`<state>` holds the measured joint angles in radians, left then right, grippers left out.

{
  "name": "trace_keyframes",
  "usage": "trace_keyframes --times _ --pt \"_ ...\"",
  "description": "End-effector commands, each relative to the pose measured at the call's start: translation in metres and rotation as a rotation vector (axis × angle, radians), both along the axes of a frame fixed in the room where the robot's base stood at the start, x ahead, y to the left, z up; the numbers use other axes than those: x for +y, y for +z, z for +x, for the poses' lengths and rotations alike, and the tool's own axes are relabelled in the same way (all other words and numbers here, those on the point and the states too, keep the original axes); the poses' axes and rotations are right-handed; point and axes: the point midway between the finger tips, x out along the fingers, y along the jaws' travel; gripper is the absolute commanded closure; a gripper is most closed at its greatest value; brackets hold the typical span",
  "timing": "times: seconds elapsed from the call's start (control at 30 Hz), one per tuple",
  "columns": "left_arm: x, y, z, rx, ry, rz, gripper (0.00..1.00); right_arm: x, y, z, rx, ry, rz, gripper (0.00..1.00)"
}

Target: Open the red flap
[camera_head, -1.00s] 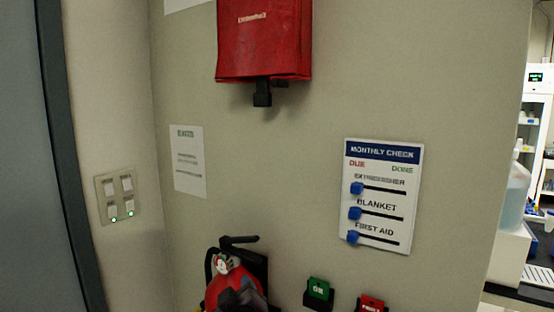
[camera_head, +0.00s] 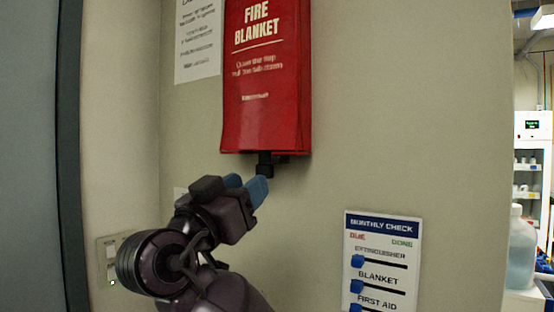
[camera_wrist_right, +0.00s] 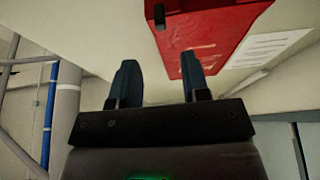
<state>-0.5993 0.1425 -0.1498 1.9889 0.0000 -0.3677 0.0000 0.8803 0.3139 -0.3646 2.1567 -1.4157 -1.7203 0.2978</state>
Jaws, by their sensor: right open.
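The red fire blanket case (camera_head: 265,110) hangs on the wall at the upper middle in the head view, its red front hanging down. A black tab (camera_head: 264,165) sticks out below its lower edge. My right gripper (camera_head: 246,186) is just below and left of the tab, its blue fingers pointing up toward it. In the right wrist view the fingers (camera_wrist_right: 158,85) are apart with nothing between them. The red case (camera_wrist_right: 215,35) and its black tab (camera_wrist_right: 159,17) show beyond the fingertips. I cannot tell whether the fingers touch the tab. My left gripper is not in view.
A monthly check board (camera_head: 381,265) with blue sliders is on the wall to the lower right. A paper notice (camera_head: 198,40) is left of the case. A switch plate (camera_head: 108,262) is at lower left, partly hidden by my arm. The wall right of the case is clear.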

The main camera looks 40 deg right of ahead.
Motion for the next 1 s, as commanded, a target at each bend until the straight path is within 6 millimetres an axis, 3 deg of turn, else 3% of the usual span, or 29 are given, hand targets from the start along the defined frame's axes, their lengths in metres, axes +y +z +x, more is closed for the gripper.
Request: trace_keyframes --times 0.53,0.73,1.0 --pt "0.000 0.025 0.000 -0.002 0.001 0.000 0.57 -0.072 0.033 0.030 0.004 -0.002 -0.003 0.57" --pt "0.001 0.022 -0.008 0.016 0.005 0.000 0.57 -0.085 0.037 0.036 0.004 -0.001 -0.001 0.57" --pt "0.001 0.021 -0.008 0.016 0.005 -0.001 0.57 -0.087 0.038 0.037 0.005 0.000 -0.001 0.57"
